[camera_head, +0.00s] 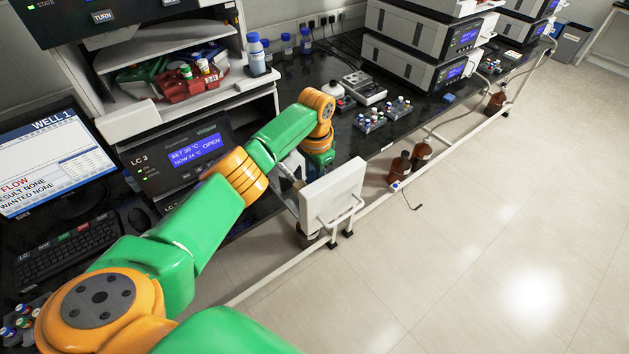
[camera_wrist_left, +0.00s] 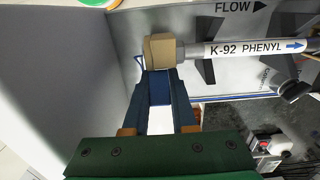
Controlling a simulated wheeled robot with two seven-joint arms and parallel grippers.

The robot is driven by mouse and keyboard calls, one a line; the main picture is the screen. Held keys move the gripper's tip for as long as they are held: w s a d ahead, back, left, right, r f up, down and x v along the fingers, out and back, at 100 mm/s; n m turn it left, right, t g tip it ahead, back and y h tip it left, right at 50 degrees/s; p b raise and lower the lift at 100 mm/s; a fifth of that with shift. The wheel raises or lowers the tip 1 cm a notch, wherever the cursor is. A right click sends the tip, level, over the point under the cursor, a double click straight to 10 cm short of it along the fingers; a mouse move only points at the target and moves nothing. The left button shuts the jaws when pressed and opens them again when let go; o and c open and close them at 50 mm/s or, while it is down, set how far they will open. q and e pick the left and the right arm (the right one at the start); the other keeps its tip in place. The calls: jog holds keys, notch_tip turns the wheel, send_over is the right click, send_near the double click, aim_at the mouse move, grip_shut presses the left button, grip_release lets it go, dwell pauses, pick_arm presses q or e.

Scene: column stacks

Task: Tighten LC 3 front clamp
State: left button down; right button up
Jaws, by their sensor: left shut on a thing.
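The LC 3 unit (camera_head: 183,160) has its display reading OPEN, set 30 and now 24 degrees. Its white door (camera_head: 333,195) is swung out. In the left wrist view a white column (camera_wrist_left: 255,48) labelled K-92 PHENYL lies across grey holders, its flow arrow pointing right. A tan block (camera_wrist_left: 160,50) sits at its left end. In the head view my left arm hides that gripper. My right gripper is not in view.
A monitor (camera_head: 50,165) and keyboard (camera_head: 65,245) are at the left. Vial racks (camera_head: 385,113) and a grey device (camera_head: 363,88) stand on the black bench beyond my wrist. Brown bottles (camera_head: 400,167) stand below the bench. The floor at right is clear.

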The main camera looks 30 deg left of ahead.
pick_arm(q)
jog(key=c, duration=0.7)
grip_release()
notch_tip(320, 180, up, 7)
jog(key=shift+w+f+b, duration=0.1)
jog(key=shift+f+b, duration=0.1)
jog(key=shift+b, duration=0.9)
jog(key=shift+r, duration=0.2)
